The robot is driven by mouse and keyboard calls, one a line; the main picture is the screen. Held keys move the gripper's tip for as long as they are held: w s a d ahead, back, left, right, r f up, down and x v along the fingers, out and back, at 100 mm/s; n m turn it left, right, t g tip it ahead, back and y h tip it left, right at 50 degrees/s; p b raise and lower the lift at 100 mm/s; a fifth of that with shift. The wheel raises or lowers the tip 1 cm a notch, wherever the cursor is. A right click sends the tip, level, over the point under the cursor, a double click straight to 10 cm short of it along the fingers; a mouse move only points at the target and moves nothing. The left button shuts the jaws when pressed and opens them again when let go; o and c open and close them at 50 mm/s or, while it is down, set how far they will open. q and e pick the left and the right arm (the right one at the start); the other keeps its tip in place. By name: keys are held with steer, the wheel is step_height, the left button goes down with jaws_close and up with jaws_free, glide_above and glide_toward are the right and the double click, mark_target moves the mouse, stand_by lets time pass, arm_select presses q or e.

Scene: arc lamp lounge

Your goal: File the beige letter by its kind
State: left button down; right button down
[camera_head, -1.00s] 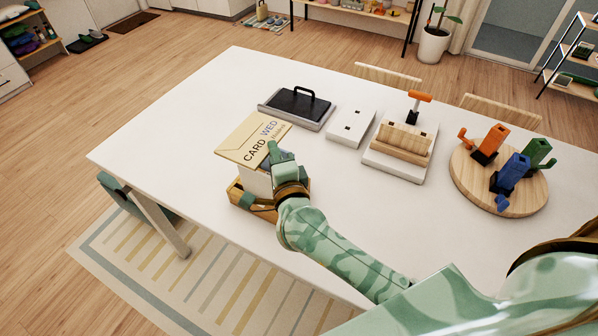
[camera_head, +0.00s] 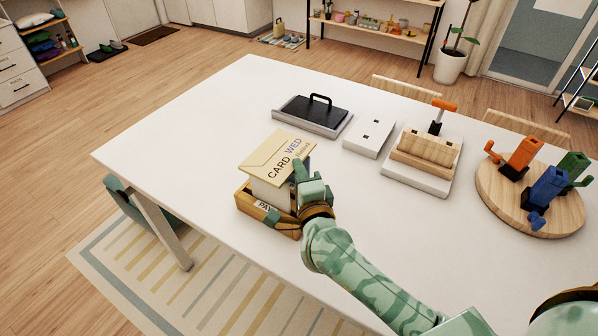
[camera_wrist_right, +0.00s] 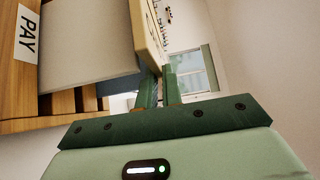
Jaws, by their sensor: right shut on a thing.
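The beige letter (camera_head: 268,163) is a flat envelope marked "CARD WED" and a smaller unreadable word. It is tilted above the wooden sorter (camera_head: 246,203), whose front label reads "PAY". My right gripper (camera_head: 299,172) is shut on the letter at its right edge. In the right wrist view the letter (camera_wrist_right: 148,28) shows as a narrow edge near the fingers (camera_wrist_right: 160,88). A pale upright sheet (camera_head: 268,193) stands in the sorter under the letter; it also shows in the wrist view (camera_wrist_right: 85,40). The other compartments are mostly hidden. My left gripper is out of view.
The white table (camera_head: 190,140) is clear left of the sorter. Behind it are a black pad with a handle (camera_head: 313,110), a white block with slots (camera_head: 368,138) and a wooden press with an orange handle (camera_head: 425,155). A round board (camera_head: 500,205) with coloured pieces stands right.

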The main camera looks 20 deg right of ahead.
steer(key=shift+a+f, duration=0.15)
steer(key=shift+f, duration=0.15)
steer(key=c, duration=1.6)
jaws_free()
steer(key=shift+f, duration=0.1)
steer(key=shift+o, duration=0.2)
steer(key=s+a+r, duration=0.1)
steer(key=s, duration=1.1)
steer(key=shift+a, duration=0.1)
